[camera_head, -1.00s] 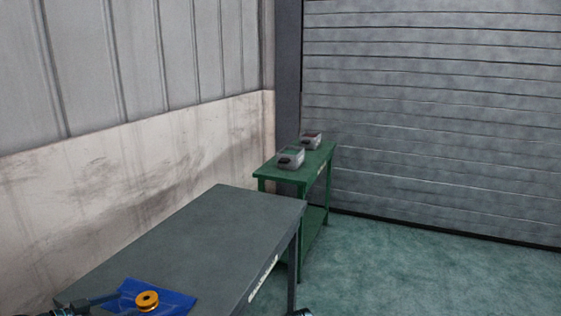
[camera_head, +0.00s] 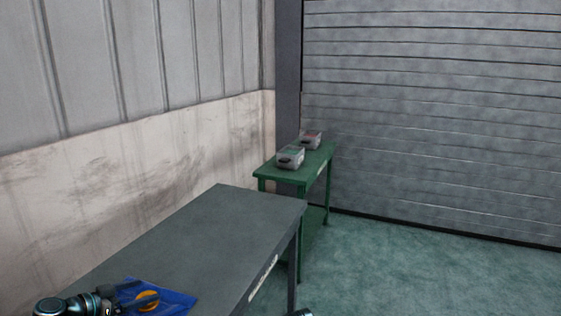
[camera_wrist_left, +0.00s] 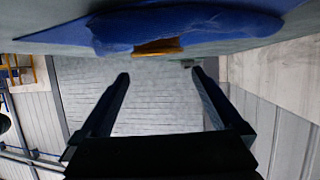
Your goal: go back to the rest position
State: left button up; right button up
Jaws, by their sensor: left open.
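My left gripper (camera_head: 131,297) comes in at the lower left of the head view, over the near end of the grey table. In the left wrist view its two fingers (camera_wrist_left: 160,82) stand wide apart with nothing between them. An orange ring-shaped part (camera_head: 147,300) lies on a blue cloth or mat (camera_head: 178,302) on the table, partly hidden behind the gripper. The orange part (camera_wrist_left: 158,46) and blue mat (camera_wrist_left: 190,24) also show at the top of the wrist view, apart from the fingers. My right gripper is not clearly visible.
The grey table (camera_head: 200,238) is otherwise bare. A green table (camera_head: 296,172) behind it holds two grey bins (camera_head: 290,157) (camera_head: 311,140). A wall stands to the left and a shutter (camera_head: 440,120) behind. The floor on the right is clear.

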pick_arm(q)
notch_tip(320, 180, up, 8)
jog(key=p, duration=0.7)
jog(key=d+r+m+g+h+p, duration=0.1)
jog(key=d+r+m+p, duration=0.1)
jog(key=d, duration=0.4)
jog(key=d+r+m+g+h+p, duration=0.2)
jog(key=d+r+p, duration=0.1)
jog(key=d, duration=0.4)
jog(key=shift+s+d+r+g+h+p, duration=0.25)
jog(key=shift+s+d+g+h+p, duration=0.05)
jog(key=shift+s, duration=0.15)
